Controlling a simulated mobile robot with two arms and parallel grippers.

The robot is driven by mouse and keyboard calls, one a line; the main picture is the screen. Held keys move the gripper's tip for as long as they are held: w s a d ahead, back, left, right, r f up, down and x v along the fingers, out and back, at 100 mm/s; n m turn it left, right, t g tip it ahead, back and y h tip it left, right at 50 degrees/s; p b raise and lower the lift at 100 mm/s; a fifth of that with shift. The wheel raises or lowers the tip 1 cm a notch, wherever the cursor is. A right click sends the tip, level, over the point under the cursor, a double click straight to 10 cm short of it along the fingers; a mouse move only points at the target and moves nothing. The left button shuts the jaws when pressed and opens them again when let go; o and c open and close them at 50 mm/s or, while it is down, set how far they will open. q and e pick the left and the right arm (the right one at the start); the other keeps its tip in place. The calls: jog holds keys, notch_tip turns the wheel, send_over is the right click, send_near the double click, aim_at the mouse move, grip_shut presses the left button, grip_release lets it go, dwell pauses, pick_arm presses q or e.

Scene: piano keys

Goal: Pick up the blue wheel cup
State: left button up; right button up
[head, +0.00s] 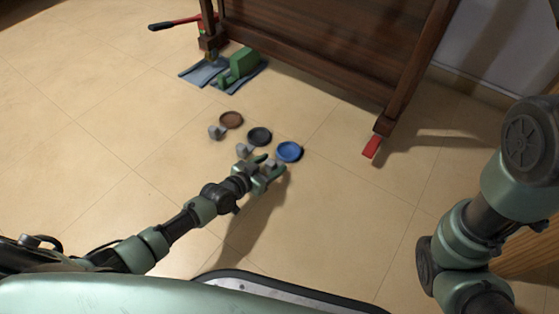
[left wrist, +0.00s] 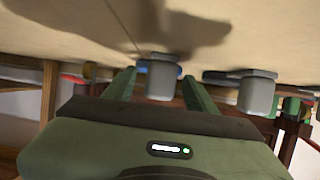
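The blue wheel cup (head: 289,151) is a round blue dish on the floor, rightmost of three cups. A grey block (head: 271,164) stands at its near-left side. My left gripper (head: 267,172) is low over the floor beside the blue cup, with its fingers around the grey block. In the left wrist view, my left gripper (left wrist: 158,78) is open. The grey block (left wrist: 161,80) stands between the fingers with gaps on both sides, and blue rim (left wrist: 143,69) shows behind it. My right gripper is out of view.
A black cup (head: 259,136) and a brown cup (head: 231,119) lie to the left, each with a grey block nearby. A dark wooden piano (head: 320,45) stands behind. A green jack (head: 238,66) sits at its left leg, a red block (head: 372,146) at its right.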

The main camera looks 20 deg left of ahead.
pick_arm(q)
grip_shut()
jog(key=shift+r, duration=0.1)
